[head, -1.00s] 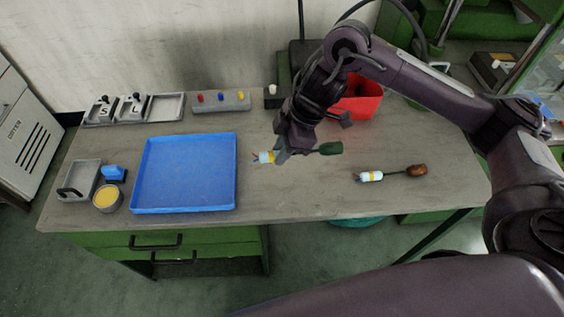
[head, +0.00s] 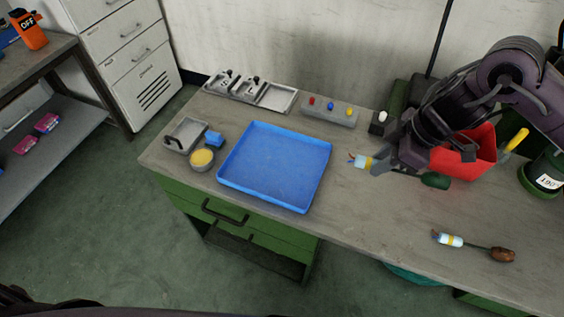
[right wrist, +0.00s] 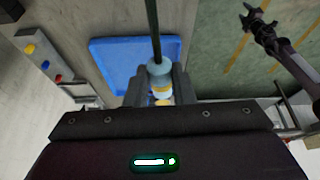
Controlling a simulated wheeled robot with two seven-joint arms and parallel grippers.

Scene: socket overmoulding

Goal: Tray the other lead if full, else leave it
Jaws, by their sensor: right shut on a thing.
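A lead with a dark green end (head: 435,180) and a white plug with a yellow band (head: 364,162) is in my right gripper (head: 382,166). The gripper is shut on it, right of the blue tray (head: 231,181). In the right wrist view the plug (right wrist: 160,75) sits between the fingers, its cable running up. A second lead (head: 451,240), with a white and yellow plug and brown end, lies on the table at right. The blue tray is empty. My left gripper (right wrist: 256,15) shows small in the right wrist view, its fingers apart, away from the table.
A red bin (head: 470,160) stands behind my right gripper. A button box (head: 330,112), small trays marked S and L (head: 277,97), a grey tray (head: 185,135), a blue block (head: 214,138) and a yellow-filled bowl (head: 202,158) surround the tray.

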